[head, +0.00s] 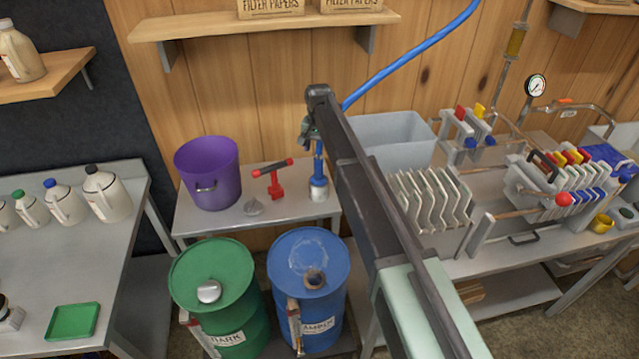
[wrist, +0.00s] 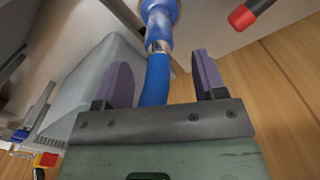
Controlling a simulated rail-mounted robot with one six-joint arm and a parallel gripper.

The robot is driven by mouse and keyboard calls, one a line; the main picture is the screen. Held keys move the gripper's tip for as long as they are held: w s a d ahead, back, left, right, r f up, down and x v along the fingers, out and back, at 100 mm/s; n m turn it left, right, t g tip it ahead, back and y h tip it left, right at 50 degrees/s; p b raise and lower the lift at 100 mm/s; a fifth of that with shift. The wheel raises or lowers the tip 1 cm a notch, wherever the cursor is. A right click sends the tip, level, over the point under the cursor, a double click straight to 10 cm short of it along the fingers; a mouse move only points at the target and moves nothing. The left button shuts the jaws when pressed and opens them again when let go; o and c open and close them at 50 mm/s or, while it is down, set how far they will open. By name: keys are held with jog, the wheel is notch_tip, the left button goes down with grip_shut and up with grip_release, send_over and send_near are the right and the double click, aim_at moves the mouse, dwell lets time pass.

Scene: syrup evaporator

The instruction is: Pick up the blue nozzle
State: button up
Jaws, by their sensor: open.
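The blue nozzle (head: 318,165) stands upright on the small grey table, its lower end at a white and blue holder (head: 318,188). A blue hose (head: 410,55) shows behind my arm and rises to the upper right. My gripper (head: 309,133) is at the upper part of the nozzle and partly hides it. In the wrist view, the nozzle (wrist: 158,22) with a metal ring extends beyond my open gripper (wrist: 161,77). Its blue lower stretch passes between the two purple-padded fingers, with a gap on each side.
Green (head: 215,275) and blue (head: 307,265) drums stand in front. A grey tub (head: 392,135) and filter plates (head: 430,195) are right.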

aim_at(318, 160)
jog(key=shift+f, duration=0.15)
notch_tip(318, 160, down, 5)
jog(key=b, duration=0.5)
jog(key=shift+f, duration=0.2)
jog(key=shift+r, duration=0.2)
grip_shut()
